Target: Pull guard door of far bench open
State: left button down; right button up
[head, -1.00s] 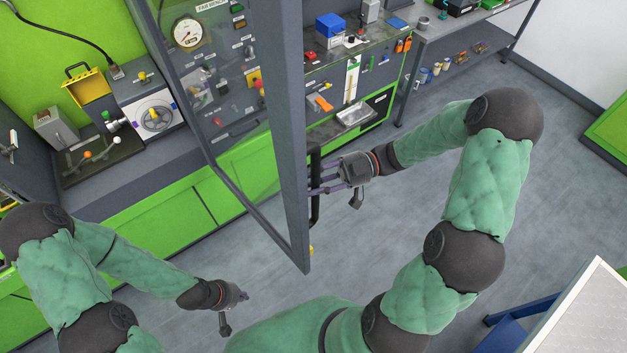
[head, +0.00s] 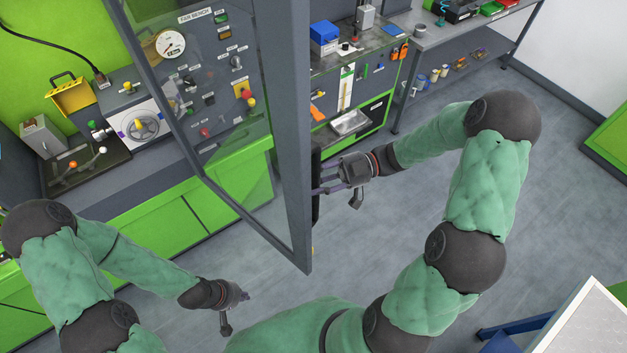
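The guard door (head: 287,130) of the far bench is a tall clear panel in a dark grey frame. It stands swung out from the bench, toward me. Its dark vertical handle (head: 316,205) is on the right edge, partly hidden by the frame. My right gripper (head: 324,190) is at this handle, its fingers reaching around it and seeming closed on it; the fingertips are partly hidden. My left gripper (head: 245,296) hangs low over the floor, away from the door and holding nothing I can see. Its fingers are too small to judge.
Through the panel I see the far bench's control panel (head: 222,62) with a gauge (head: 170,44). A white-topped table (head: 585,325) stands at lower right. Grey floor is free between.

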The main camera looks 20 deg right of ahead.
jog(key=shift+o, duration=1.1)
jog(key=shift+d, duration=0.1)
jog(key=d, duration=1.2)
jog(key=shift+s, duration=0.3)
